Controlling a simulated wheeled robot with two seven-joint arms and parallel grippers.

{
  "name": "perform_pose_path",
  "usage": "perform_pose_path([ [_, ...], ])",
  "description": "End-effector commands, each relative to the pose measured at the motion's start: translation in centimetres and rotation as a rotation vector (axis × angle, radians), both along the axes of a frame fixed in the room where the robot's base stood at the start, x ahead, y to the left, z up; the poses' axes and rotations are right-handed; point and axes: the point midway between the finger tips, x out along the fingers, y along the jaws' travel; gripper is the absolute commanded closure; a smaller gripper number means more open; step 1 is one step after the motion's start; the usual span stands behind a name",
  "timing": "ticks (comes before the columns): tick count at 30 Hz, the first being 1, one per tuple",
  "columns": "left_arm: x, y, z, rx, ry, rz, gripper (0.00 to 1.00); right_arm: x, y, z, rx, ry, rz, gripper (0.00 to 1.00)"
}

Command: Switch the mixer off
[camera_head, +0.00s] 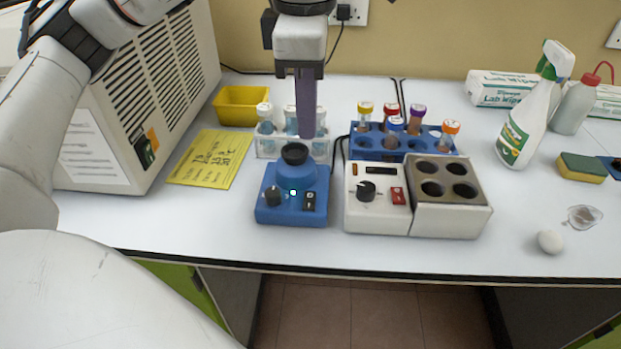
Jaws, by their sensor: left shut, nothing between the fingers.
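The mixer (268,214) is a small blue box with a rounded top and a black cup (294,153), standing near the front of the bench. Its front panel has a black knob (272,196), a small lit green-white light (293,193) and a dark switch (309,201). The cup appears empty. My left gripper (305,134) hangs from the top of the view, pointing down, with its fingers shut and empty. Its tips appear just behind and above the mixer's cup, apart from the switch. My right gripper is out of view.
A white heater block (378,221) stands close right of the mixer. Behind are a white bottle rack (268,148) and a blue tube rack (362,143). A yellow note (210,158) lies left, beside a large vented machine (130,150). The bench strip before the mixer is clear.

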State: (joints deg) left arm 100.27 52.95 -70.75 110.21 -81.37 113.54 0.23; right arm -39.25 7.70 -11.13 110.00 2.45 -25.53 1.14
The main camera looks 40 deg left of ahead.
Motion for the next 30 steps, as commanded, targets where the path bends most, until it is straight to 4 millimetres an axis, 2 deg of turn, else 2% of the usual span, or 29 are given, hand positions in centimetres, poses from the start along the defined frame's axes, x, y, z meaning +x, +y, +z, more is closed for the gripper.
perform_pose_path([
  [5,0.0,-0.1,-0.1,-0.002,0.001,-0.001,1.00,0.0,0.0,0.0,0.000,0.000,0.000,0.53],
  [10,0.1,0.1,-1.5,-0.001,0.003,-0.001,1.00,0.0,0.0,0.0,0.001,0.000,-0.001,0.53],
  [24,1.0,0.7,-10.8,-0.002,0.005,0.000,1.00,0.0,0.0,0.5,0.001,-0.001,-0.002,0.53],
  [30,1.3,0.8,-13.2,-0.004,0.002,0.000,1.00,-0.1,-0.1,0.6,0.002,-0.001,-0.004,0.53],
])
